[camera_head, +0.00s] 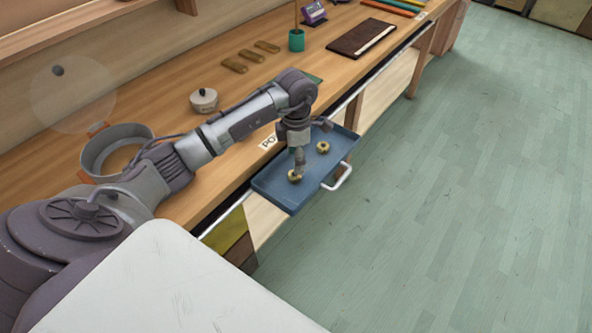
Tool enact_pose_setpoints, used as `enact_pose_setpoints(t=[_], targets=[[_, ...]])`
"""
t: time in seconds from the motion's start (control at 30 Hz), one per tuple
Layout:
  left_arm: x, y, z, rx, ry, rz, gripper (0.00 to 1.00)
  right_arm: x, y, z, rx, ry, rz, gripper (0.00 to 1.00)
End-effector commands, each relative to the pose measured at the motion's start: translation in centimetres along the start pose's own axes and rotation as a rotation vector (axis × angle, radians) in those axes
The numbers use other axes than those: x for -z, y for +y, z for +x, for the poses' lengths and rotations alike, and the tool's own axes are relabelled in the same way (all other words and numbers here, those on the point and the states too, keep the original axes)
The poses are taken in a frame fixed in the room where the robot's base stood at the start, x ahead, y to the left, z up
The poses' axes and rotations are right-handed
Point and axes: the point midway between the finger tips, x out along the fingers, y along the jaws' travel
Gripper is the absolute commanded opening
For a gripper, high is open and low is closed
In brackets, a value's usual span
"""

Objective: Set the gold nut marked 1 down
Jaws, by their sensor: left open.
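Two small gold nuts are in the open blue drawer (284,198). One gold nut (293,178) lies toward the near left, right under my left gripper (297,171). The other gold nut (323,147) lies farther back, apart from the gripper. The marks on the nuts are too small to read, so I cannot tell which is marked 1. My left gripper points down into the drawer with its jaws open, and partly hides the near nut. I cannot tell whether the fingers touch it. My right gripper is not in view.
The drawer has a white handle (340,177) at its front. The green floor at right is clear.

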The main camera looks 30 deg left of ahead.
Motion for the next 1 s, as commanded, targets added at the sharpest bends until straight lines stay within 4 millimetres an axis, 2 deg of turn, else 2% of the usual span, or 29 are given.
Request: enact_pose_setpoints(t=[0.2, 0.33, 0.5, 1.0], targets=[[0.0, 0.1, -4.1, -0.004, -0.002, 0.002, 0.61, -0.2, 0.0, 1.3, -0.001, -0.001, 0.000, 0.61], [0.0, 0.0, -5.5, -0.001, -0.001, 0.001, 0.61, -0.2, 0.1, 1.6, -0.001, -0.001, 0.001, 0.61], [0.0, 0.0, -6.2, 0.001, 0.002, 0.001, 0.61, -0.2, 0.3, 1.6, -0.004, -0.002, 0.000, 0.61], [-0.2, -0.2, -6.0, 0.006, -0.006, 0.004, 0.61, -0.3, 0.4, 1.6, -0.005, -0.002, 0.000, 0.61]])
